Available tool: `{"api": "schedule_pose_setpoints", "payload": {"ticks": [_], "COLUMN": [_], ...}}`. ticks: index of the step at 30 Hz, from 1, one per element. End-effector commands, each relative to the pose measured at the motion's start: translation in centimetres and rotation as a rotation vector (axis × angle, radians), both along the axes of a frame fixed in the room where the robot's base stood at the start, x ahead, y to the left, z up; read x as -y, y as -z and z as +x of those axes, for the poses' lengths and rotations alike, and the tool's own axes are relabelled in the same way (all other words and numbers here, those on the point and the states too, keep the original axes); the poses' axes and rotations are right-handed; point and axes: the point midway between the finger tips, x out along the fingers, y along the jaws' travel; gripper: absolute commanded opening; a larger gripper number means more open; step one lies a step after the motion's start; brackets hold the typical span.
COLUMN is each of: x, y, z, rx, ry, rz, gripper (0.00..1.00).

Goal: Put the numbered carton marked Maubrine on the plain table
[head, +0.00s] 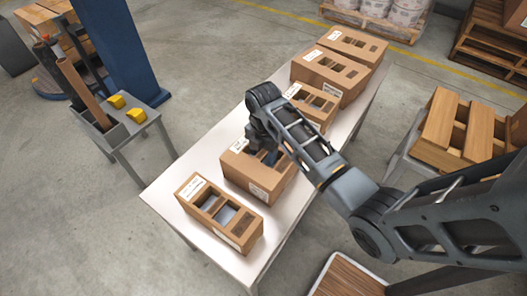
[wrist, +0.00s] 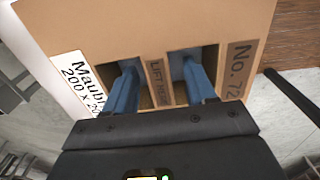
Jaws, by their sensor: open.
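The carton marked Maubrine (wrist: 150,30) fills the top of the wrist view. It is brown, with a white label starting "Maub" (wrist: 80,85), a "No. 72" mark and a strip reading "LIFT HERE" (wrist: 158,82) between two openings. My gripper (wrist: 160,90) is open, its two blue fingers reaching into the openings on either side of that strip. In the head view my gripper (head: 268,157) is down at the top of a carton (head: 250,182), second from the near end of the white table (head: 168,196). The arm hides part of that carton.
Other slotted cartons stand in the row, one nearer (head: 237,238) and several farther back (head: 328,72). A small grey table (head: 150,100) with yellow blocks stands left. Wooden crates (head: 452,125) sit right. A wood-topped platform (head: 345,275) is at the bottom.

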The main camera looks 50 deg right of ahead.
Motion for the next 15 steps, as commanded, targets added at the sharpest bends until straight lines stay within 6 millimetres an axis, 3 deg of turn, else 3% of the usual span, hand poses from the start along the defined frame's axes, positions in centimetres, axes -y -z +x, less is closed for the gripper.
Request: {"api": "schedule_pose_setpoints", "payload": {"ticks": [5,15], "x": [0.0,0.0], "y": [-1.8,-8.6], "z": [0.1,0.1], "rx": [0.004,0.004], "ry": [-0.001,-0.002], "rz": [-0.002,-0.003], "gripper": [0.55,0.55]}}
